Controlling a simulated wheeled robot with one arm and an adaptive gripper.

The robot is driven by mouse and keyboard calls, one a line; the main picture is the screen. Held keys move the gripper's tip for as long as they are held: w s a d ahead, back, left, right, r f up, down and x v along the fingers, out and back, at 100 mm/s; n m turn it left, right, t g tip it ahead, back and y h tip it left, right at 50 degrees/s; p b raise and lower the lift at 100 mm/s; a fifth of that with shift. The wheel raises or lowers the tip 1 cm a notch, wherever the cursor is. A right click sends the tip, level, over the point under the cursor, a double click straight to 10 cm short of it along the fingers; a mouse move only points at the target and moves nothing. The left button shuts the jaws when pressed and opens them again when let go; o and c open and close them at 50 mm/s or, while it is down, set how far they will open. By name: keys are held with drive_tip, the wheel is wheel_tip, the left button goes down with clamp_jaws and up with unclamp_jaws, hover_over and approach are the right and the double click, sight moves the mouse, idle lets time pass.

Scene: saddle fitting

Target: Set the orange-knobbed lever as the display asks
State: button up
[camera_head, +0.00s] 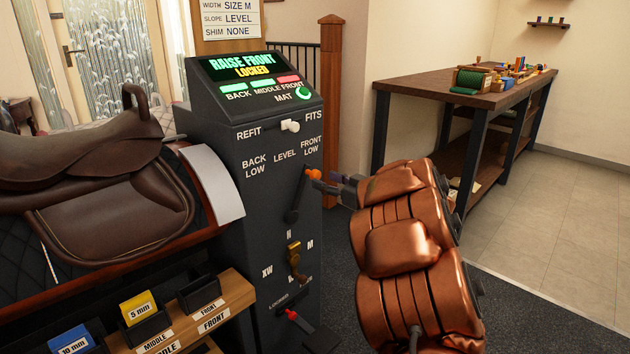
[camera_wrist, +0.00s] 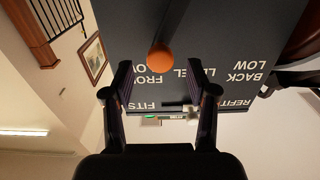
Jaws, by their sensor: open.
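The orange knob (camera_head: 313,174) tops a dark lever (camera_head: 297,200) on the front of the grey console (camera_head: 262,150). The lever tilts up and right, with its knob just under the FRONT LOW label. The display (camera_head: 240,66) reads RAISE FRONT, LOCKED. Below it, the BACK and MIDDLE bars are green and the FRONT bar is red. My gripper (camera_head: 325,184) is close at the knob's right. In the wrist view my gripper (camera_wrist: 160,78) is open. The orange knob (camera_wrist: 160,55) lies just past the fingertips, centred between them, with a gap on both sides.
A white knob (camera_head: 290,126) sits between REFIT and FITS. A brass lever (camera_head: 295,262) and a red-tipped handle (camera_head: 293,315) are lower on the console. A brown saddle (camera_head: 110,190) stands at left. A workbench (camera_head: 430,83) is at back right. Floor is clear right of my arm.

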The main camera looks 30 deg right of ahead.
sight(318, 177)
drive_tip(key=shift+b+x, duration=0.55)
drive_tip(key=shift+x, duration=1.9)
drive_tip(key=shift+c, duration=0.3)
clamp_jaws()
